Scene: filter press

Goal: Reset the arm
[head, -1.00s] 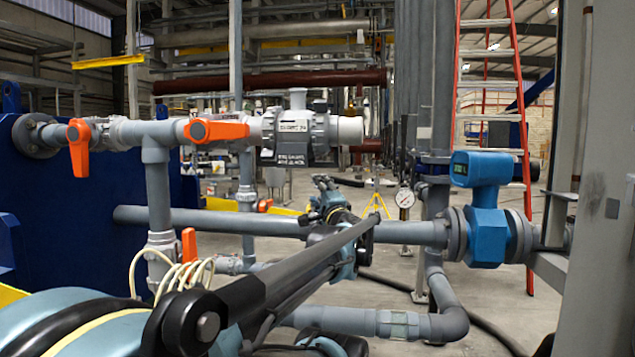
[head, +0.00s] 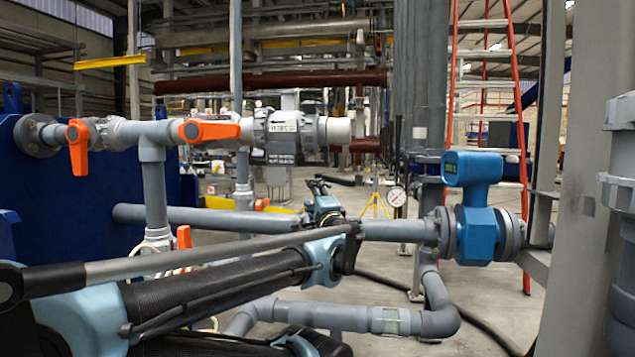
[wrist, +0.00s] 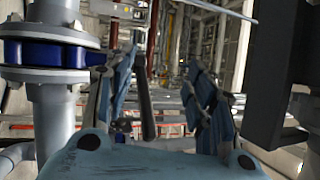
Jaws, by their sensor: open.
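My gripper (head: 318,188) is at the end of my arm, in the middle of the head view, in front of the grey horizontal pipe (head: 215,217). It is small there. In the wrist view my gripper (wrist: 160,85) shows its two light-blue fingers spread apart, with nothing held between them. My arm reaches from the lower left of the head view toward the middle, low and nearly level.
Orange-handled valves (head: 208,130) are at upper left. A grey post (head: 590,200) stands close at right. The wrist view shows a flanged pipe (wrist: 50,75) at left.

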